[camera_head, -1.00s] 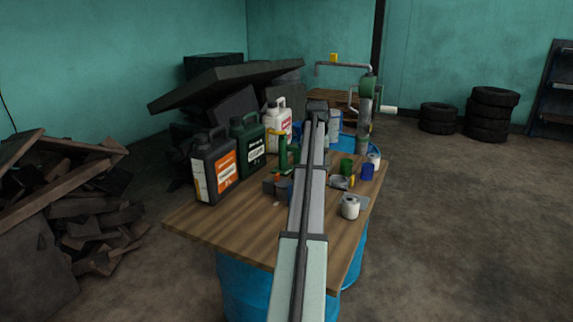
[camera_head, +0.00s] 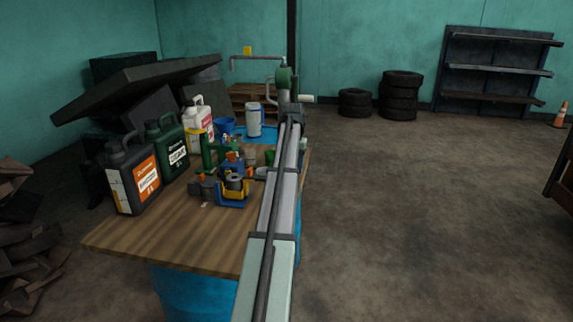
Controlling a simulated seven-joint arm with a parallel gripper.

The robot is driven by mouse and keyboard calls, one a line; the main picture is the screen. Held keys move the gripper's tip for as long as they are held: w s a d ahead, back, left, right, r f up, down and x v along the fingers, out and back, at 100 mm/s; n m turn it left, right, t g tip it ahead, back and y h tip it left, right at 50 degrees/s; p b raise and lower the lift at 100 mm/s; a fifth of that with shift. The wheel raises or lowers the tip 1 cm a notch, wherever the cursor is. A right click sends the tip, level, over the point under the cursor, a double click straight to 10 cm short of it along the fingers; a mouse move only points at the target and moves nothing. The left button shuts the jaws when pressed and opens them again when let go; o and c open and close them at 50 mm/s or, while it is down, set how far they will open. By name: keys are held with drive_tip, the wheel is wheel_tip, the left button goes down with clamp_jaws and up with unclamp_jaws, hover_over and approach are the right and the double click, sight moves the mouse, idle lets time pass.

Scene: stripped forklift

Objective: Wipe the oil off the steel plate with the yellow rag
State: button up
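My arm runs up the middle of the view across the right side of the wooden table (camera_head: 165,235). My gripper does not show; it is beyond or behind the far end of the arm. I cannot make out the steel plate or any oil, as the arm covers the right part of the tabletop. No yellow rag can be told for certain. A blue and yellow object (camera_head: 233,190) with a dark round part sits on the table just left of the arm.
Dark (camera_head: 132,178), green (camera_head: 167,148) and white (camera_head: 198,124) jugs line the table's left side. A green hand pump (camera_head: 286,82) stands behind. Blue drums support the table. Tyres (camera_head: 399,95) and a shelf (camera_head: 497,70) stand at the back.

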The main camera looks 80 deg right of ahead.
drive_tip(key=shift+f, duration=3.6)
drive_tip(key=shift+w+f, duration=0.1)
drive_tip(key=shift+w, duration=0.7)
drive_tip(key=shift+c, duration=0.5)
drive_tip(key=shift+w, duration=3)
drive_tip(key=shift+s, duration=3.75)
drive_tip(key=shift+w+a, duration=0.3)
drive_tip(key=shift+w, duration=3.55)
drive_tip(key=shift+s, duration=3.95)
drive_tip(key=shift+w+r, duration=0.1)
drive_tip(key=shift+r, duration=3.9)
